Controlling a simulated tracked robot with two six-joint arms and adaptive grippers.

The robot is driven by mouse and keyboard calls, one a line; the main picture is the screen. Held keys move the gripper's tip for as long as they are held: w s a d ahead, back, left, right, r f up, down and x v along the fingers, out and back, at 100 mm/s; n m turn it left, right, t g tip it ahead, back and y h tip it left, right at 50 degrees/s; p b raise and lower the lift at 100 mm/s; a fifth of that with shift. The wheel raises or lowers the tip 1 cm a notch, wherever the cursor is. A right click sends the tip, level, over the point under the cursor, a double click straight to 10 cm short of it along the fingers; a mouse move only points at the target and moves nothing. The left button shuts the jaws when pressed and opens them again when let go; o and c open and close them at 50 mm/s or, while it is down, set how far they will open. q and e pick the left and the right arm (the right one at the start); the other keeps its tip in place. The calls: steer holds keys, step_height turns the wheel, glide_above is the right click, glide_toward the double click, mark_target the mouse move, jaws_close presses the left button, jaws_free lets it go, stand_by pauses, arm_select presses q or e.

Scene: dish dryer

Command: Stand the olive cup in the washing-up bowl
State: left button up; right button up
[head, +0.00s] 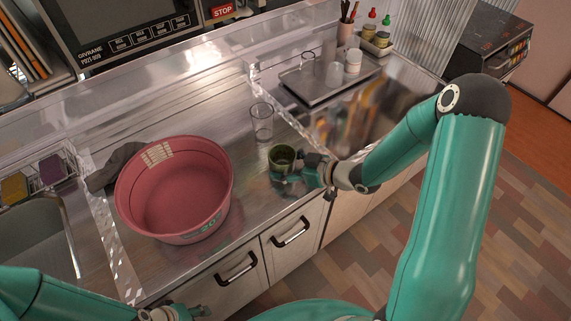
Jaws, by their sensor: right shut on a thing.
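The olive cup (282,155) is upright on or just above the steel counter, right of the washing-up bowl; I cannot tell whether it touches the counter. My right gripper (287,170) is shut on the cup from its right side, and its fingers cover part of the cup. The washing-up bowl (132,177) is a wide pink tub on the counter at left of centre, and its visible inside is empty.
A clear glass (262,124) stands just behind the olive cup. A dark cloth (110,168) lies behind the bowl's left side. A tray (318,86) with cups and a glass is at the back right. A sink (38,235) is at far left. Counter between cup and bowl is clear.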

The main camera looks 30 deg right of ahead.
steer(key=shift+f+b, duration=0.3)
steer(key=shift+b, duration=0.1)
steer(key=o, duration=1.3)
steer(key=shift+r, duration=0.1)
steer(key=shift+o, duration=0.2)
